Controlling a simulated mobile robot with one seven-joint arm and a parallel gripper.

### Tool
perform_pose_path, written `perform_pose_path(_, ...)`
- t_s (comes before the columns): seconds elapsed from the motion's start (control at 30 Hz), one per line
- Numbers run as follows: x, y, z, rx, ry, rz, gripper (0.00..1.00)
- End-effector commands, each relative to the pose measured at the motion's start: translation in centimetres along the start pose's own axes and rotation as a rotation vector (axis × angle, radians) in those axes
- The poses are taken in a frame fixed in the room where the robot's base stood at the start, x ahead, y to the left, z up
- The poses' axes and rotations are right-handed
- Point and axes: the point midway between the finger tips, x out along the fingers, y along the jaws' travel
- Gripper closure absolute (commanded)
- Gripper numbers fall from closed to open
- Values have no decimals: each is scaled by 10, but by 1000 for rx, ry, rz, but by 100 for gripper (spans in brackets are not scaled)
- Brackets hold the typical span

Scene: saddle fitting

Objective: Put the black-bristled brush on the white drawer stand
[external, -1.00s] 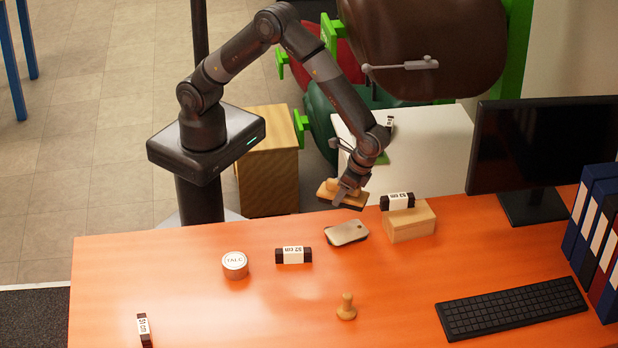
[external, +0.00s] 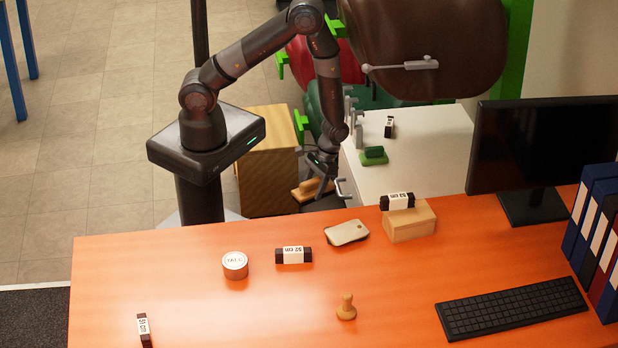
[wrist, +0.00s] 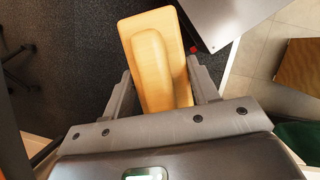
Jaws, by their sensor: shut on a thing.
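My gripper (external: 319,184) is shut on a wooden-backed brush (external: 306,190), held in the air beyond the far edge of the orange desk. In the wrist view the brush (wrist: 155,50) lies between the two fingers (wrist: 160,80), its raised handle facing the camera. Its bristles are hidden in that view and hard to make out in the external one. The white drawer stand (external: 430,145) is to the right of my gripper, behind the desk. Its pale corner shows at the upper right of the wrist view (wrist: 225,15). The brush is apart from the stand.
On the stand are a green brush-like thing (external: 374,156) and a small labelled block (external: 389,127). Much of its top is bare. A wooden cabinet (external: 268,160) stands left.

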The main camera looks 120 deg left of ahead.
Motion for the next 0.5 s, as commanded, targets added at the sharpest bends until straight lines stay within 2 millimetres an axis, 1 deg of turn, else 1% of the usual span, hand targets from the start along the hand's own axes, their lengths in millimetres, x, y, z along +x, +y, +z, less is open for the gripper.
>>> perform_pose_path(0.03,-3,1,-14,18,3,-4,72)
perform_pose_path(0.17,-13,4,-49,81,3,-25,72)
perform_pose_path(0.27,-26,6,-80,139,4,-47,72)
perform_pose_path(0.3,-32,8,-94,164,4,-57,72)
perform_pose_path(0.37,-44,9,-115,202,5,-74,72)
perform_pose_path(0.5,-73,12,-160,277,6,-111,72)
